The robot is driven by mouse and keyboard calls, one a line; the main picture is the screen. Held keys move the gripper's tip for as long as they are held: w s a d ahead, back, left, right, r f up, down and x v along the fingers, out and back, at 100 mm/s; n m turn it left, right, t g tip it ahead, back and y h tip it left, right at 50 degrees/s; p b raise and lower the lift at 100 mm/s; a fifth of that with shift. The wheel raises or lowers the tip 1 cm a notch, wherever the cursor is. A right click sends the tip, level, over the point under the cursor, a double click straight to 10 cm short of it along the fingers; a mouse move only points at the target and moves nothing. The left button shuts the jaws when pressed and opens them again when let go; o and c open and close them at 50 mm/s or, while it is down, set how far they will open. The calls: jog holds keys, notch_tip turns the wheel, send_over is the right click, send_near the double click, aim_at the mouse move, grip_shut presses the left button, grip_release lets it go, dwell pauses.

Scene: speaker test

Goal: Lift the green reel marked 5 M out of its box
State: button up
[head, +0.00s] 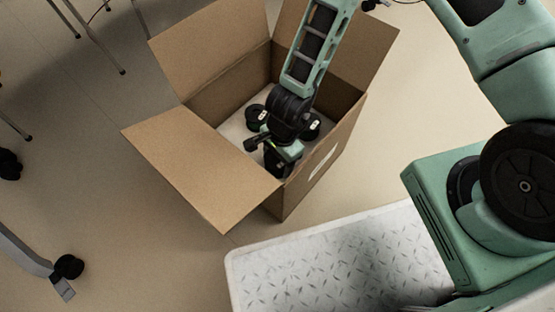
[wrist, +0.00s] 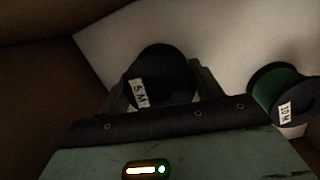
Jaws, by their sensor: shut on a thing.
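The reel marked 5 M (wrist: 165,72) shows its dark round face and white label in the wrist view; its green winding is hidden from this angle. My gripper (wrist: 160,88) is shut on it, with a finger at each side. In the head view my gripper (head: 277,163) reaches down inside the open cardboard box (head: 205,160), near its front right wall. Whether the reel touches the box floor cannot be told.
A green reel marked 10 M (wrist: 284,94) lies close to the right of my gripper in the wrist view. In the head view a dark reel (head: 256,117) and another (head: 312,124) lie on the pale box floor (head: 234,126). The box flaps stand spread outward.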

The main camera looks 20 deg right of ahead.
jog(key=shift+r, duration=0.1)
jog(key=shift+w+r+p, duration=0.15)
jog(key=shift+r+p, duration=0.25)
jog(key=shift+p, duration=0.35)
notch_tip(320, 180, up, 6)
jog(key=p, duration=0.5)
jog(key=shift+r, duration=0.2)
jog(key=w+d+p, duration=0.2)
jog(key=w+p, duration=0.4)
jog(key=w, duration=0.3)
jog(key=w+d+p, duration=0.3)
jog(key=w+p, duration=0.3)
jog(key=w, duration=0.4)
jog(key=shift+d+f, duration=0.2)
jog(key=shift+d, duration=0.15)
